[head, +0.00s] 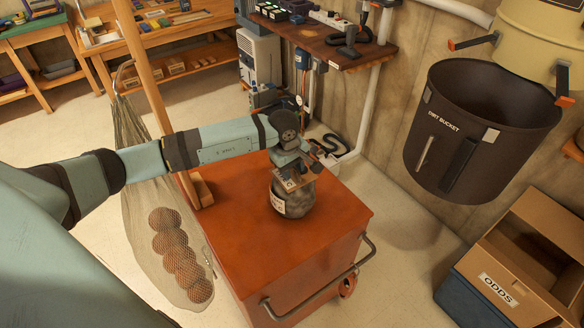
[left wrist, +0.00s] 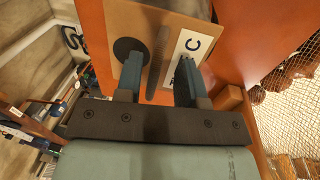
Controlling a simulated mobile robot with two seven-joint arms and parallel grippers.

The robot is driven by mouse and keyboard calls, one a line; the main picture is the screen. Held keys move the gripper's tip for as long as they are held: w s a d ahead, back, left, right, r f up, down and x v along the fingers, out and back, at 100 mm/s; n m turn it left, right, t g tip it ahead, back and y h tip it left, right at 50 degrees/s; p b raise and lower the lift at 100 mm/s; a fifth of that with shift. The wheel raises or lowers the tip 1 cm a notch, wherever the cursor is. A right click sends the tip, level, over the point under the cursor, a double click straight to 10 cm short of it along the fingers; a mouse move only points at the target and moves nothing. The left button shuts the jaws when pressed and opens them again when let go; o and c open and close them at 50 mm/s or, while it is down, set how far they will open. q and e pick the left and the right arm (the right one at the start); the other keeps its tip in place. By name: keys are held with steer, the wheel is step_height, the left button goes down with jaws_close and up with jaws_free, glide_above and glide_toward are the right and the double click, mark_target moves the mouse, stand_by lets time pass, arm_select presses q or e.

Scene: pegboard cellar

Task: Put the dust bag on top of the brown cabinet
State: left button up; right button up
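The dust bag (head: 297,201) is a dark grey, rounded bag with a white label, standing over the middle of the orange-brown cabinet's top (head: 255,252); it looks in contact with it. In the left wrist view its tan card collar (left wrist: 205,16) has a round dark hole, a dark upright ridge (left wrist: 158,62) and a white label with a letter C. My left gripper (head: 292,172) is right above the bag. In the left wrist view its fingers (left wrist: 160,72) are spread on either side of the ridge, with a gap to each side. My right gripper is not in view.
A net of balls (head: 172,250) and a wooden post (head: 150,85) stand along the cabinet's left side. A metal bar handle (head: 320,283) runs along its front. A dirt bucket (head: 480,125) hangs at right above an odds box (head: 530,255). A wall shelf (head: 325,45) is behind.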

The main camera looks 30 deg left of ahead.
arm_select(q)
step_height(320, 180, up, 12)
steer(key=s+f+b, duration=0.1)
steer(key=s+b, duration=0.1)
steer(key=s+d+f+n+t+h, duration=0.15)
steer(key=s+d+n+h, duration=0.35)
steer(key=d+n+h, duration=0.55)
steer(key=s+d+f+n+t+h, duration=0.15)
steer(key=s+d+n+h, duration=0.5)
steer(key=d, duration=0.65)
steer(key=s+a+f+m+t+y, duration=0.2)
steer(key=f+m, duration=0.5)
steer(key=m, duration=0.4)
steer(key=s+a+f+m+t+y, duration=0.2)
steer(key=s+f+m+y, duration=0.4)
steer(key=m, duration=0.5)
steer(key=s+a+f+m+t+y, duration=0.2)
steer(key=s+a+f+m+y, duration=0.2)
steer(key=f+m, duration=0.4)
steer(key=s+m+y, duration=0.1)
steer(key=m+y, duration=0.1)
steer(key=m, duration=0.1)
steer(key=shift+a, duration=0.3)
